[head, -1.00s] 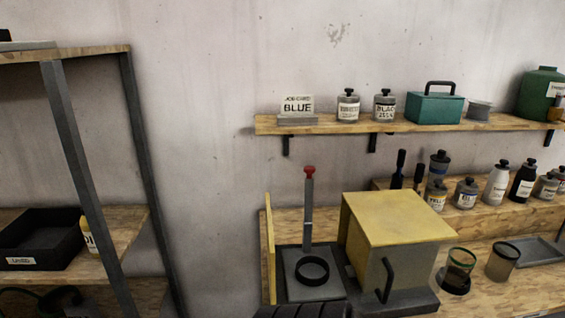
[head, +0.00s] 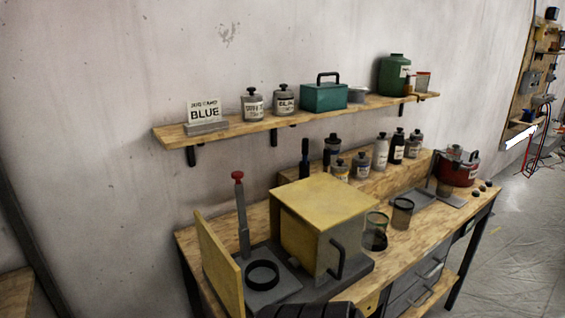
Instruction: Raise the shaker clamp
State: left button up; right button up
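The shaker stands on the wooden bench, with a yellow-topped box (head: 322,215) that has a black handle on its front. Left of the box is a grey plate (head: 275,293) carrying a black ring (head: 262,274), which looks low on the plate. Behind the ring an upright grey post (head: 242,222) ends in a red knob (head: 238,175). A yellow panel (head: 218,262) stands upright at the left of the plate. I cannot tell exactly which part moves as the clamp. Neither gripper can be made out. A dark ribbed part at the bottom edge may be mine.
A wall shelf (head: 300,117) above holds a job card reading BLUE (head: 207,111), tins, a teal box (head: 325,96) and a green container (head: 394,74). Cups, bottles and a red pot (head: 458,170) stand right on the bench (head: 400,268). Floor (head: 520,240) at right is open.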

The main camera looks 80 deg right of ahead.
aim_at(238, 186)
jog(key=i+z, duration=0.1)
jog(key=z, duration=0.35)
jog(key=i+z, duration=0.1)
jog(key=z, duration=0.3)
jog(key=i+j+z, duration=0.1)
jog(key=z, duration=0.75)
jog(key=i+j+z, duration=0.1)
jog(key=z, duration=0.35)
jog(key=j, duration=0.1)
